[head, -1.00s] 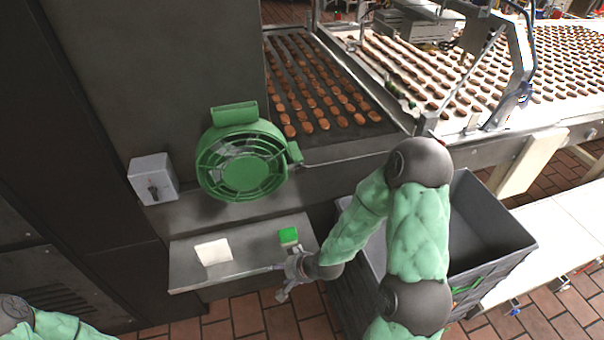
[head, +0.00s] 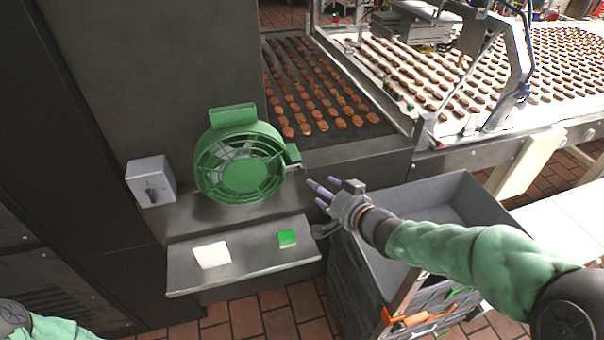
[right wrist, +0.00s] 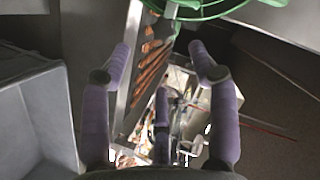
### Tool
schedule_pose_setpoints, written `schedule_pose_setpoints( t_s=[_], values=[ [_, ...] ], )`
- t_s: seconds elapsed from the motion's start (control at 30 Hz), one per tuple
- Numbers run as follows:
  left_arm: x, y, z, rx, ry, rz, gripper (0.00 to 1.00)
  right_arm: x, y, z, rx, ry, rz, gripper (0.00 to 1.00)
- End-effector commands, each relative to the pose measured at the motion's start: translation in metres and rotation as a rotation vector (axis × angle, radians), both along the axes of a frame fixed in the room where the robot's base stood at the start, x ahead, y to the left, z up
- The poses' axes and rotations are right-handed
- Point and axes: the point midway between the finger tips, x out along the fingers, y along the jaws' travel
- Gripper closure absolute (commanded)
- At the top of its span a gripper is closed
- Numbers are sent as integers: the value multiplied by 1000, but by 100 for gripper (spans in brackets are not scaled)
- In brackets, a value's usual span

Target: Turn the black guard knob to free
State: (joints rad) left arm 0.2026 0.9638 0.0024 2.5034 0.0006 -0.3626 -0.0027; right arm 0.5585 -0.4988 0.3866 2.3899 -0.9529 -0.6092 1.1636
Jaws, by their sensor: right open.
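A round green fan guard (head: 240,168) stands on the steel ledge against the machine wall. A small green block (head: 292,154) sits on its right side, with a small fitting below it too small to make out. A grey box with a dark knob (head: 152,196) is on the wall left of the guard. I cannot tell which position the knob is in. My right gripper (head: 322,191) is open and empty, just right of the guard and apart from it. In the right wrist view its purple fingers (right wrist: 162,100) are spread, with the green guard ring (right wrist: 190,12) beyond. My left gripper is out of view.
A steel shelf (head: 215,278) below the guard carries a white cloth (head: 212,254) and a green-topped sponge (head: 287,238). Grey crates (head: 462,200) are stacked at the right, under my right forearm. A conveyor (head: 340,155) with rows of biscuits runs behind.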

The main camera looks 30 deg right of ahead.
Motion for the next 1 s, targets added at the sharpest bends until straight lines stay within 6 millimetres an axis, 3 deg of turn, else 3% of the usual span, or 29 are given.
schedule_pose_setpoints(
  t_s=[0.17,0.7,1.0],
  values=[
    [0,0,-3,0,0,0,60,3,-1,3,0,-12,-1,40],
    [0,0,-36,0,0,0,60,84,4,-21,-1,-11,-1,40],
    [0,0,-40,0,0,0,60,102,4,-24,-1,-11,-3,40]
  ],
)
